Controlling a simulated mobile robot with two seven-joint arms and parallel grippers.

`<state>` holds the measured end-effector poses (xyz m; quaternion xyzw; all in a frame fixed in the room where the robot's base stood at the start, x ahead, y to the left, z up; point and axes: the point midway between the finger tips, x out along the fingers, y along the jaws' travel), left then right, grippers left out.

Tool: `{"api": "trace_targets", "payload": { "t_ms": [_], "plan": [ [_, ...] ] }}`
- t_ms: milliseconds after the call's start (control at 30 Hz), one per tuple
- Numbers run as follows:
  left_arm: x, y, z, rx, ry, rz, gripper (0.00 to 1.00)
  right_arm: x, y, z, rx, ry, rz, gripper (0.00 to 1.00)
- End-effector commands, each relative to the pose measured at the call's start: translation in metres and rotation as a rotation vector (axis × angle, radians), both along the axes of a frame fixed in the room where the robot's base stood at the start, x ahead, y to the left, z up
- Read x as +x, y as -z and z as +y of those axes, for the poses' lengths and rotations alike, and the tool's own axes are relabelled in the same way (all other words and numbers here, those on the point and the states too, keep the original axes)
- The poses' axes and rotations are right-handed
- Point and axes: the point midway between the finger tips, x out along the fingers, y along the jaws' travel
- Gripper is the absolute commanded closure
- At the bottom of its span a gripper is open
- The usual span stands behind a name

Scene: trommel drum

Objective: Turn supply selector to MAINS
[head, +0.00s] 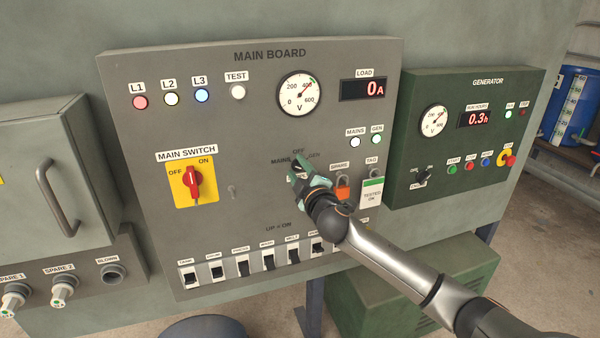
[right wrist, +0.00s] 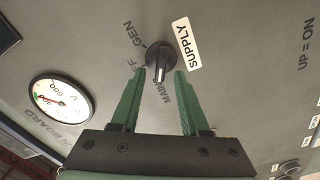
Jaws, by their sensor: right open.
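The supply selector (right wrist: 159,58) is a small black knob on the grey main board (head: 130,120), with GEN, OFF and MAINS lettering around it and a white SUPPLY label (right wrist: 187,43) beside it. In the right wrist view its pale pointer mark faces down between my fingers, towards the MAINS lettering. My right gripper (right wrist: 160,74) has green fingers. It is open, with one fingertip on each side of the knob's lower part and a gap showing on both sides. In the head view my right gripper (head: 299,169) hides most of the selector. My left gripper is out of view.
A red main switch (head: 194,182) on a yellow plate is to the left. An orange padlock (head: 343,190) and a hanging tag (head: 372,192) are close right of my gripper. A row of breakers (head: 268,260) runs below. The generator panel (head: 470,90) is at right.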

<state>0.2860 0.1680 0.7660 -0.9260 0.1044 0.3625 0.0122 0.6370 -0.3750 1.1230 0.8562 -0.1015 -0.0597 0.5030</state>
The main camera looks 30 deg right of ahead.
Motion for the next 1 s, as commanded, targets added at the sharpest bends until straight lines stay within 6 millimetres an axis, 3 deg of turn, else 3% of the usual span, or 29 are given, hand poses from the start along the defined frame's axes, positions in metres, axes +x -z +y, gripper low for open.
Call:
{"api": "trace_targets", "payload": {
  "t_ms": [267,800,1000],
  "plan": [
    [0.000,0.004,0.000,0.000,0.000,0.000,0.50,-0.022,0.002,0.005,-0.001,-0.002,0.001,0.55],
    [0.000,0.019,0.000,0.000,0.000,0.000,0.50,-0.107,0.002,0.026,-0.001,-0.002,0.001,0.55],
    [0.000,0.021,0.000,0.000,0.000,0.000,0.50,-0.120,0.001,0.029,-0.001,0.000,0.000,0.55]
  ]
}}
